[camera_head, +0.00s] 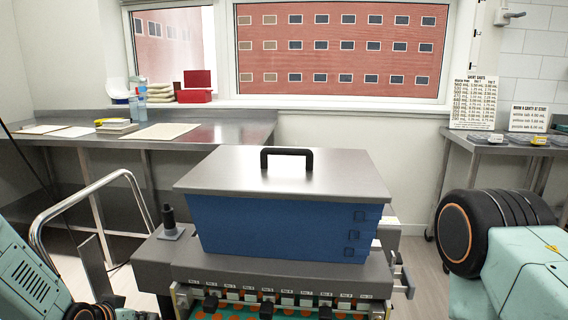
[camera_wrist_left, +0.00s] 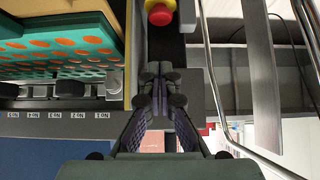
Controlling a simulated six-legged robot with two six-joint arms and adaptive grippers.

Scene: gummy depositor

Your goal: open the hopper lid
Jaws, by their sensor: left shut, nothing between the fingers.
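The hopper lid (camera_head: 282,172) is a flat grey metal plate lying level on the blue hopper (camera_head: 280,230) in the middle of the head view. A black bar handle (camera_head: 286,153) stands on top of the lid. My left gripper (camera_wrist_left: 160,80) is shut and empty in the wrist view, beside the machine, near the blue hopper wall (camera_wrist_left: 40,155) and below the lid. In the head view only a dark part of it shows at the bottom left edge, apart from the lid. My right gripper is out of view; part of my right arm shows at the right.
A numbered row of nozzles (camera_head: 285,298) runs below the hopper, over an orange-dotted teal mould (camera_wrist_left: 60,48). A red button (camera_wrist_left: 160,14) and a curved metal rail (camera_head: 85,195) are near my left arm. A steel bench (camera_head: 215,133) stands behind. The space above the lid is clear.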

